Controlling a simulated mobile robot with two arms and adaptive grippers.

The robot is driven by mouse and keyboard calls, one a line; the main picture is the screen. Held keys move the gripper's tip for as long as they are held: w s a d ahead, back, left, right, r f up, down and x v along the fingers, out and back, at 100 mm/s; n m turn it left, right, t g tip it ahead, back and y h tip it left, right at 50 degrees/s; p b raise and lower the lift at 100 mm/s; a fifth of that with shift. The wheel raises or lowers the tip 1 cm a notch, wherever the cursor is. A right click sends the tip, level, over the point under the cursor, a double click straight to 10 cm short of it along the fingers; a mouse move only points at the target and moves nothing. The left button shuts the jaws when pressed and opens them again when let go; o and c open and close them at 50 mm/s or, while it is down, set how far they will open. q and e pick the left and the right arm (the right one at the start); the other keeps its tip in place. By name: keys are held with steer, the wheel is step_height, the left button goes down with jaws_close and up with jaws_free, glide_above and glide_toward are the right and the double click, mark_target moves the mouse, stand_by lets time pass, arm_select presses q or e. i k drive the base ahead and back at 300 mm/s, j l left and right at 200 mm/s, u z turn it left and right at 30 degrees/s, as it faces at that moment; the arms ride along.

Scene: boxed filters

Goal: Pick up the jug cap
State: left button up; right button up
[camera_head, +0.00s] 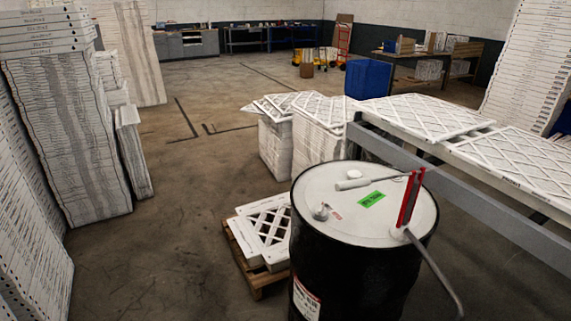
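A black drum (350,262) with a white top (345,216) stands at the front right. A small round white piece (354,174) lies near the back of the drum top and looks like a cap. A small white and metallic piece (322,211) sits near the left of the top. I cannot tell for sure which one is the jug cap. Neither of my grippers is in view.
A red pump (410,197) stands on the drum's right side, with a grey hose and a white-handled rod (358,183). A pallet with white filters (263,232) is left of the drum. A conveyor (480,205) runs right. Floor at centre left is clear.

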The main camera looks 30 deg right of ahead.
mark_target(352, 174)
steer(key=i+j+z, duration=0.15)
steer(key=i, duration=0.45)
steer(key=i+j+z, duration=0.15)
steer(key=i, duration=0.4)
